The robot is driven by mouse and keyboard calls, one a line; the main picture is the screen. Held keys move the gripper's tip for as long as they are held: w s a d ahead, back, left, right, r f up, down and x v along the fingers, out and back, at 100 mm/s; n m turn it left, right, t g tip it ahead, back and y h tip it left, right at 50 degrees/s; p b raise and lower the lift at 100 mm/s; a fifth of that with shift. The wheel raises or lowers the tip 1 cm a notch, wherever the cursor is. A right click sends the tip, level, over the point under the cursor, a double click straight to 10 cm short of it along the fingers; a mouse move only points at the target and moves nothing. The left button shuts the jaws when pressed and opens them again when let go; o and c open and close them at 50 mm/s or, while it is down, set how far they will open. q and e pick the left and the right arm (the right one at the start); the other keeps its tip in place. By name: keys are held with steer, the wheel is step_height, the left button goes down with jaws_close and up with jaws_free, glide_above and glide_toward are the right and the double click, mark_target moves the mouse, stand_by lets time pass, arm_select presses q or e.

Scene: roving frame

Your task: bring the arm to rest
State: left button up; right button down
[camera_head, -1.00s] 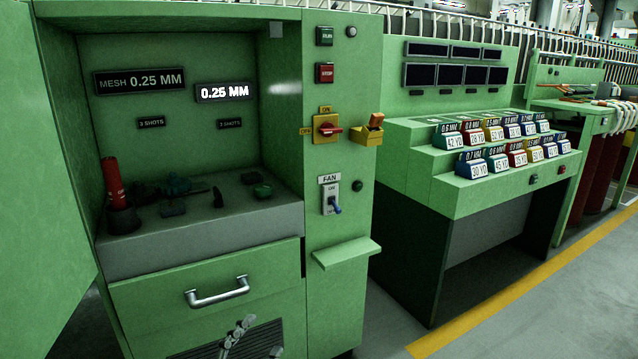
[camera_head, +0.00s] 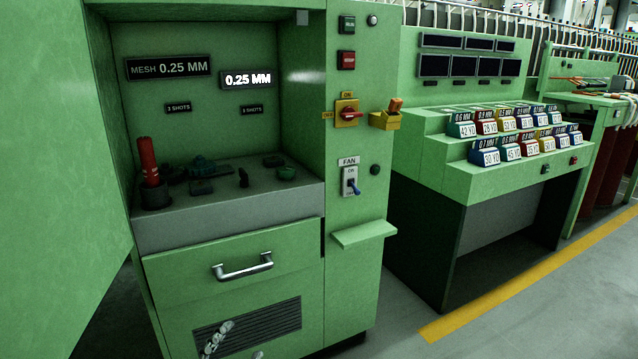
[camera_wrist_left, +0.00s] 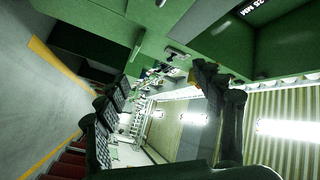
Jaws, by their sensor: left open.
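My left gripper (camera_head: 238,341) shows only by its pale fingertips at the bottom edge of the head view, in front of the vented lower panel of the green cabinet (camera_head: 355,265). Its two dark padded fingers stand wide apart in the left wrist view (camera_wrist_left: 158,85), with nothing between them. The rest of the left arm is out of the head view. My right gripper is not in view.
An open green door (camera_head: 60,150) fills the left side. The cabinet has a drawer handle (camera_head: 242,267) and a small jutting shelf (camera_head: 364,234). A stepped green desk (camera_head: 490,185) with coloured blocks stands right. Grey floor (camera_head: 405,345) lies between them.

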arm_select(q)
steer(key=s+a+f+n+g+y, duration=0.65)
steer(key=a+f+n+y, duration=0.2)
steer(key=a+f, duration=0.3)
steer(key=s+f+n+g, duration=0.2)
steer(key=s+f+g, duration=0.2)
steer(key=s, duration=0.6)
steer(key=s+f+n+g, duration=0.2)
steer(key=s+f+g, duration=0.2)
steer(key=s, duration=0.6)
steer(key=shift+d+f+h, duration=0.35)
steer(key=shift+d+f, duration=0.05)
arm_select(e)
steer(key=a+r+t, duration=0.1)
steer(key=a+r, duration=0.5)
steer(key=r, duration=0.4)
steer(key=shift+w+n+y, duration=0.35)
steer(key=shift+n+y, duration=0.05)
